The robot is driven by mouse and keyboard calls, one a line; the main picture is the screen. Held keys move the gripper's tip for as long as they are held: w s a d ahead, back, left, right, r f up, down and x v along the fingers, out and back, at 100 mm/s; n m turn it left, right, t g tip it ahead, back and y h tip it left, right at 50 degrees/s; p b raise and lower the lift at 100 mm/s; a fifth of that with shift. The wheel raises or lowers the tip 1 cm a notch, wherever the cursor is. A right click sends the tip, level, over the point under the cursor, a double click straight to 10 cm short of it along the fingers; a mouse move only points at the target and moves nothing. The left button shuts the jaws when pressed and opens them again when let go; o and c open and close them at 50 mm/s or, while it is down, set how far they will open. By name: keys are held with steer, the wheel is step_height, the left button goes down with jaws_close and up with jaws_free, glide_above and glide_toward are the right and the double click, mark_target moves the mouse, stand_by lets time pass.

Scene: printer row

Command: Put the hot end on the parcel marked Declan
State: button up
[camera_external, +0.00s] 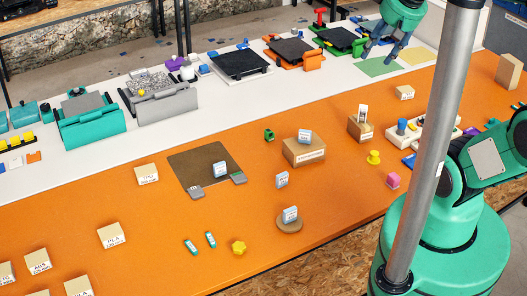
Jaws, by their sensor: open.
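My gripper (376,54) is open at the back right, fingers pointing down, just above the white strip by the green sheet; I see nothing held in it. A brown parcel-like box (299,157) with an unreadable front label stands mid-table, a white-and-blue card (305,136) on top. Another brown box (354,130) behind it to the right bears a white card (362,114). I cannot read "Declan" on any of them. I cannot tell which small part is the hot end.
Printers with dark beds (241,64) line the back. A dark brown mat (190,160) lies mid-left, with a card on it. A yellow piece (374,157), pink cube (393,180) and white tray (425,133) lie at right.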

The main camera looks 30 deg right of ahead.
steer(key=s, duration=0.2)
steer(key=s+a+f, duration=0.1)
steer(key=shift+f, duration=0.1)
stand_by(0.3)
step_height(320, 180, down, 16)
steer(key=b, duration=1.6)
